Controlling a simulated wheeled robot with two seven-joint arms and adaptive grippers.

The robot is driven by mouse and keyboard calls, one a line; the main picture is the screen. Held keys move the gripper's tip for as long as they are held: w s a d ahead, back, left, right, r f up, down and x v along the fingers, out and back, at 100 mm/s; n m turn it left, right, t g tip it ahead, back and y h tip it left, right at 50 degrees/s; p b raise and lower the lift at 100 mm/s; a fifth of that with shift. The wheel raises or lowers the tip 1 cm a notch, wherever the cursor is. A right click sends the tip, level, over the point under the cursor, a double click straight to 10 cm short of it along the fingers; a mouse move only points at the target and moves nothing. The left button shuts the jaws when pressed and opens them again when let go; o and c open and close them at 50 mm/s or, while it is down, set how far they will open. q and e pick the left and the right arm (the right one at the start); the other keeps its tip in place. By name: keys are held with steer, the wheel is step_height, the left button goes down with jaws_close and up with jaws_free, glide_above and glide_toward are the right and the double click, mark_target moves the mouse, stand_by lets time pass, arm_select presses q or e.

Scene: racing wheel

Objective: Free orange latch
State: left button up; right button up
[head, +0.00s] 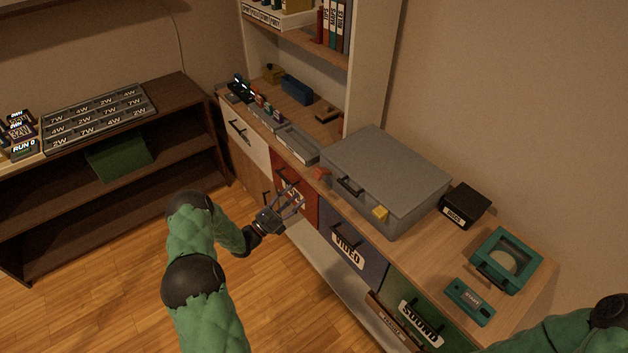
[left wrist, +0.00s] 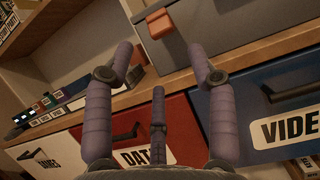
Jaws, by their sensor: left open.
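A grey case (head: 385,172) lies shut on the wooden counter, its dark handle (head: 350,186) on the front side. The orange latch (head: 322,174) is at the left end of the case's front. It also shows at the top of the left wrist view (left wrist: 158,22). A yellow latch (head: 380,213) is at the right end of the front. My left gripper (head: 291,197) is open and empty in front of the red drawer, below and short of the orange latch. Its three purple fingers (left wrist: 158,65) are spread in the left wrist view. My right gripper is out of view.
Below the counter are a red drawer (head: 296,194), a blue VIDEO drawer (head: 352,245) and a green SOUND drawer (head: 422,313), with handles. A black box (head: 465,206) and a teal device (head: 505,261) stand right of the case. Grey trays (head: 297,143) lie left of it.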

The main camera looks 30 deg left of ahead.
mark_target(321, 174)
arm_select(q)
steer(key=b+x, duration=0.1)
steer(key=x, duration=0.8)
steer(key=shift+w+d+b, duration=0.15)
steer(key=shift+b, duration=0.15)
